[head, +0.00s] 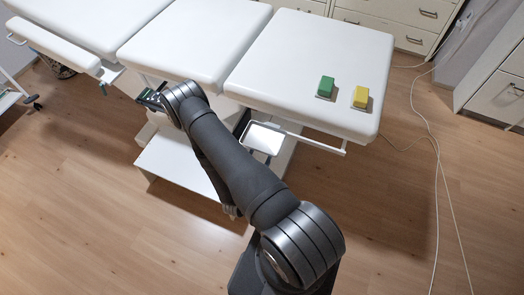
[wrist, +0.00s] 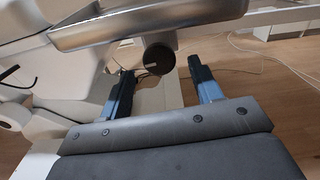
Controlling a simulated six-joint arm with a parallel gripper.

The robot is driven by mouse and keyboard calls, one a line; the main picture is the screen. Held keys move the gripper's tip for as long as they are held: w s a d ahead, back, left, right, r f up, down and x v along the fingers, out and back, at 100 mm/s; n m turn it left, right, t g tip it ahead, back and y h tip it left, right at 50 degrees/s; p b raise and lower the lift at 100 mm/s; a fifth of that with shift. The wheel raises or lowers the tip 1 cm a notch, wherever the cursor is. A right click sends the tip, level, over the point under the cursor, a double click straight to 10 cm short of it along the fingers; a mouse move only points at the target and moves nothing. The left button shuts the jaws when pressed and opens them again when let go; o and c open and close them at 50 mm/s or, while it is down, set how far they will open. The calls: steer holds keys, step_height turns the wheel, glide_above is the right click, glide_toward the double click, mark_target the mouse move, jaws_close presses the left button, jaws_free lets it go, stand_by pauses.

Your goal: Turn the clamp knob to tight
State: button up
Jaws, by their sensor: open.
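The clamp knob (wrist: 158,57) is a dark round knob with a short pale mark on its face, below the metal tray in the wrist view. My gripper (wrist: 161,67) is open, with one blue and black finger on each side of the knob in the picture. The fingers look apart from the knob, and I cannot tell whether their tips reach it in depth. In the head view, I cannot make out the knob or the gripper fingers clearly; my arm covers much of that side of the couch.
The metal tray (wrist: 150,22) hangs just above the fingers; it also shows in the head view (head: 263,138) beside a side rail (head: 318,143). Cables (head: 436,150) lie on the right floor.

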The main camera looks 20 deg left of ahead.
steer(key=shift+w, duration=1.45)
steer(key=c, duration=1)
